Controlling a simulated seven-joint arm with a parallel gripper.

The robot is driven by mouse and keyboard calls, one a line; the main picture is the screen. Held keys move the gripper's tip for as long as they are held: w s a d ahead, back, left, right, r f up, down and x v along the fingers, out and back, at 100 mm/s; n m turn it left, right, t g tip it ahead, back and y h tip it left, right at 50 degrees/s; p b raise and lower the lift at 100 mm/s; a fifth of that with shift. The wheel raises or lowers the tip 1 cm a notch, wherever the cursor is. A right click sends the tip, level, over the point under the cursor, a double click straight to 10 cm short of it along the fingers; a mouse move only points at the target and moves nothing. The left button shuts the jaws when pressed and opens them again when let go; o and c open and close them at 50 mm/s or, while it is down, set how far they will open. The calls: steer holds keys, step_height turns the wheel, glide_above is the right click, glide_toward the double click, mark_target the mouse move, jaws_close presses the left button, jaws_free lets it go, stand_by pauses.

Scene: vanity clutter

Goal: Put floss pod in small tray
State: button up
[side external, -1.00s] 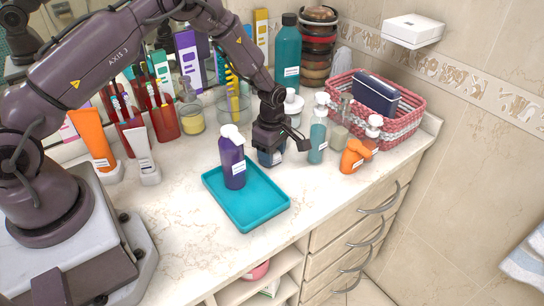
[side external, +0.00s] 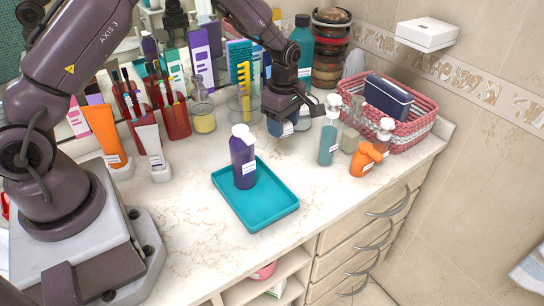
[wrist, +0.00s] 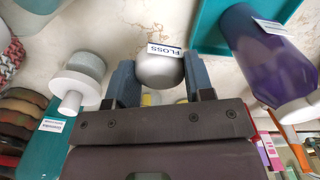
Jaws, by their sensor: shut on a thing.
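My gripper (side external: 284,121) is shut on the floss pod. In the wrist view the pod (wrist: 160,70) is a rounded pale grey thing labelled FLOSS, between the two blue-grey fingers of my gripper (wrist: 160,82). In the side view the pod is mostly hidden by the gripper; a white label (side external: 288,128) shows there, above the counter. The small tray (side external: 262,215) is teal, shallow and rectangular, in front of and left of the gripper. A corner of the tray (wrist: 207,35) shows in the wrist view. A purple pump bottle (side external: 243,162) stands upright in the tray's back left part.
A teal pump bottle (side external: 329,140) and an orange bottle (side external: 363,160) stand right of the gripper, by a pink basket (side external: 414,125). A glass (side external: 240,108) with combs stands behind left. The tray's front right part is bare. The counter left of the tray is clear.

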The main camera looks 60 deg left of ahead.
steer(key=m, duration=0.2)
steer(key=d+m, duration=0.1)
steer(key=shift+s+r, duration=0.15)
steer(key=shift+s, duration=0.1)
steer(key=d+m, duration=0.1)
steer(key=m, duration=3.9)
glide_above(264, 205)
steer(key=f, duration=0.1)
steer(key=shift+m, duration=0.4)
steer(key=shift+f, duration=4.1)
